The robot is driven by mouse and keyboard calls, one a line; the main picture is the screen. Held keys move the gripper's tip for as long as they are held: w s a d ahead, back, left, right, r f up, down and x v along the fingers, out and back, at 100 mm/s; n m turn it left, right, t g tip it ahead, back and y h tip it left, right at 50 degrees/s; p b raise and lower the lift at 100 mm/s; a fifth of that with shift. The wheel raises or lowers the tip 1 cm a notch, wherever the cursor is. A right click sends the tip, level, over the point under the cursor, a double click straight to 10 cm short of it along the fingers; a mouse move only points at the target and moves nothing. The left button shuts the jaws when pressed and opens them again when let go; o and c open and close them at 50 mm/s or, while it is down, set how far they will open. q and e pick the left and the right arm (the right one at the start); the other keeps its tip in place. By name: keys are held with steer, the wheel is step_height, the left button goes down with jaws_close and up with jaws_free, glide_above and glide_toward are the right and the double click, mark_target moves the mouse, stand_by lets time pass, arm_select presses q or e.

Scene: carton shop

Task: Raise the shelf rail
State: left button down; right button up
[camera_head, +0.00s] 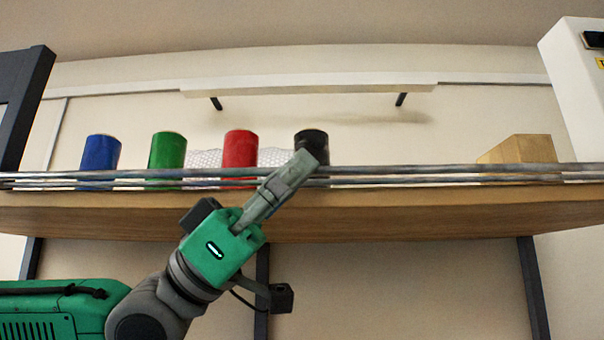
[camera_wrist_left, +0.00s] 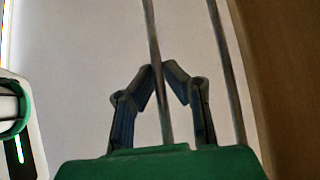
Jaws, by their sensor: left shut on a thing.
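The shelf rail (camera_head: 420,169) is a set of thin grey metal bars along the front edge of a wooden shelf (camera_head: 400,215). My left gripper (camera_head: 304,164) reaches up from below, at the rail in front of the black can. In the left wrist view, the two fingers of my left gripper (camera_wrist_left: 165,70) close on one metal bar of the rail (camera_wrist_left: 153,30). A second bar (camera_wrist_left: 222,50) runs beside it, outside the fingers. The fingers hide a short piece of the rail in the head view. My right gripper is not in view.
Behind the rail stand a blue can (camera_head: 100,155), a green can (camera_head: 166,152), a red can (camera_head: 240,150) and a black can (camera_head: 312,140). A wooden block (camera_head: 520,150) and a white box (camera_head: 575,90) are at the right. A white ledge (camera_head: 310,82) is above.

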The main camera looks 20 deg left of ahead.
arm_select(q)
steer(key=shift+r+n+t+b, duration=0.15)
steer(key=shift+n+t+b, duration=0.05)
steer(key=shift+n+t, duration=0.55)
steer(key=shift+r+n+t+b, duration=0.15)
steer(key=shift+n+t+b, duration=0.05)
steer(key=shift+n+t, duration=0.5)
stand_by(0.4)
steer(key=c, duration=1.6)
jaws_free()
steer(key=shift+w+a, duration=0.1)
steer(key=shift+a, duration=0.05)
steer(key=shift+c, duration=0.2)
steer(key=shift+a, duration=0.2)
steer(key=w+v, duration=0.1)
steer(key=v, duration=1.1)
steer(key=shift+s+a, duration=0.2)
steer(key=shift+s, duration=0.05)
steer(key=shift+d+f, duration=0.15)
